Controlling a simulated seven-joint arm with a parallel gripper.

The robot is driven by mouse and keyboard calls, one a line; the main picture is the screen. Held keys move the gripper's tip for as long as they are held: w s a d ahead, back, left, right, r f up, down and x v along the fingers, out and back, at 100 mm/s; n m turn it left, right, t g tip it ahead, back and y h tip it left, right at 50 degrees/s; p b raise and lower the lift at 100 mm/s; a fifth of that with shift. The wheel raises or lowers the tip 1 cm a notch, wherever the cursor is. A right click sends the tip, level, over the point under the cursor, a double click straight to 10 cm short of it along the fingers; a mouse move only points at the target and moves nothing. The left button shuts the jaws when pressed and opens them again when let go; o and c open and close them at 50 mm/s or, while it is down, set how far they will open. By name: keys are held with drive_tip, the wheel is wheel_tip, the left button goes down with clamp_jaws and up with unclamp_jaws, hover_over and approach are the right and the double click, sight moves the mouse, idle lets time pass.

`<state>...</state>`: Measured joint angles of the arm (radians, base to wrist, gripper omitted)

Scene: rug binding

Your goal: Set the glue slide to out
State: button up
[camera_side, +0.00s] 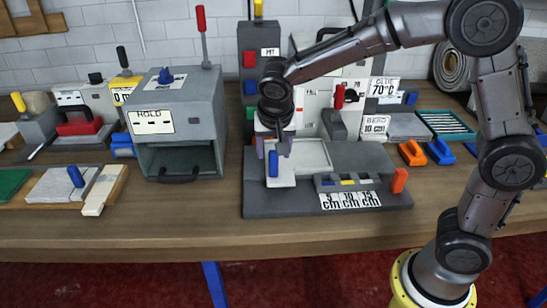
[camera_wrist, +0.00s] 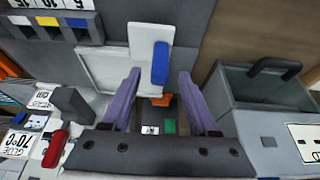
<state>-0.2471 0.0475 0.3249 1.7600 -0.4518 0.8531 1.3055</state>
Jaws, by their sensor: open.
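My gripper (camera_side: 272,149) is open, its purple fingers pointing down at the middle machine. In the wrist view the fingers (camera_wrist: 159,78) are spread on either side of an upright blue handle (camera_wrist: 160,62) on a pale plate (camera_wrist: 105,68). The handle (camera_side: 273,163) shows in front of the fingers in the side view; I cannot tell whether they touch it. A label reading GLUE 70° (camera_side: 383,88) is on the machine's right, near a red lever (camera_side: 340,97) and a dark grey block (camera_side: 333,125). I cannot tell for certain which part is the glue slide.
A grey HOLD box (camera_side: 178,110) with an open front stands left of the machine. A row of coloured keys (camera_side: 347,182) above cm labels and an orange handle (camera_side: 399,180) sit on the base's front right. The table's front strip (camera_side: 180,225) is clear.

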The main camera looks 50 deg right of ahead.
drive_tip(key=shift+x, duration=1.85)
clamp_jaws()
